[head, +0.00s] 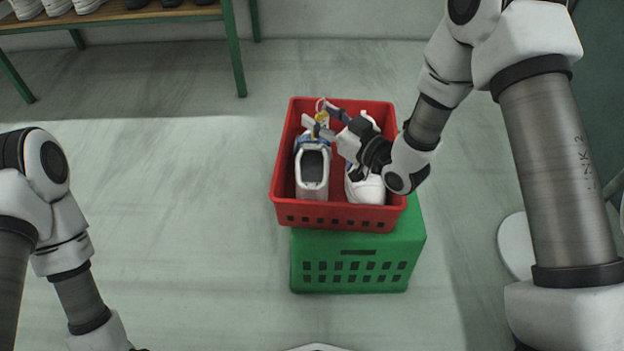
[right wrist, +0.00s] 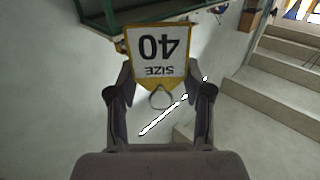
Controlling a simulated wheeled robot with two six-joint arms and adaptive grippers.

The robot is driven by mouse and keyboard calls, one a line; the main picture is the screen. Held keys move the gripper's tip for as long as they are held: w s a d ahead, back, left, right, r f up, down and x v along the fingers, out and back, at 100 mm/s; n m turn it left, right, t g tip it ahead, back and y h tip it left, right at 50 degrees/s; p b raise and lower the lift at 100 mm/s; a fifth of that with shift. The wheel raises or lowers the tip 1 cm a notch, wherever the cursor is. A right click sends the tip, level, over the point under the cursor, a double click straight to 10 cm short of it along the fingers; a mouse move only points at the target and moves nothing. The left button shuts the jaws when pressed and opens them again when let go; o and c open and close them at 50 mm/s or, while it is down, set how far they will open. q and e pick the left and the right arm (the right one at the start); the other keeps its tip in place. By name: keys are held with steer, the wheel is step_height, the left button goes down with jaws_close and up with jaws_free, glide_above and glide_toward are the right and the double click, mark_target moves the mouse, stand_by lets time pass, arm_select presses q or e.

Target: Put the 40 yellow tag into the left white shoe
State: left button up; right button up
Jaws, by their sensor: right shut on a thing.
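The yellow-edged tag (right wrist: 158,52) shows upside down in the right wrist view and reads SIZE 40. A ring hangs at its narrow end. My right gripper (right wrist: 160,84) is shut on the tag, with a finger on each side. In the head view the gripper (head: 321,118) is over the far end of the left white shoe (head: 312,188), and the small yellow tag shows between its fingers. The height of the tag above the shoe is hard to tell. The right white shoe (head: 366,191) lies beside it, partly hidden by my right arm. My left gripper is out of view.
Both shoes are in a red crate (head: 335,216), which rests on a green crate (head: 345,245) on the floor. A shoe rack (head: 125,18) with several shoes stands at the back left. Steps (right wrist: 270,95) show in the right wrist view. Floor left of the crates is clear.

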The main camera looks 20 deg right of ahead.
mark_target(322, 99)
step_height(322, 99, down, 6)
steer(key=b, duration=0.4)
steer(key=shift+r+b, duration=0.2)
steer(key=shift+b, duration=0.15)
steer(key=o, duration=0.9)
step_height(322, 99, up, 10)
steer(key=shift+r, duration=0.1)
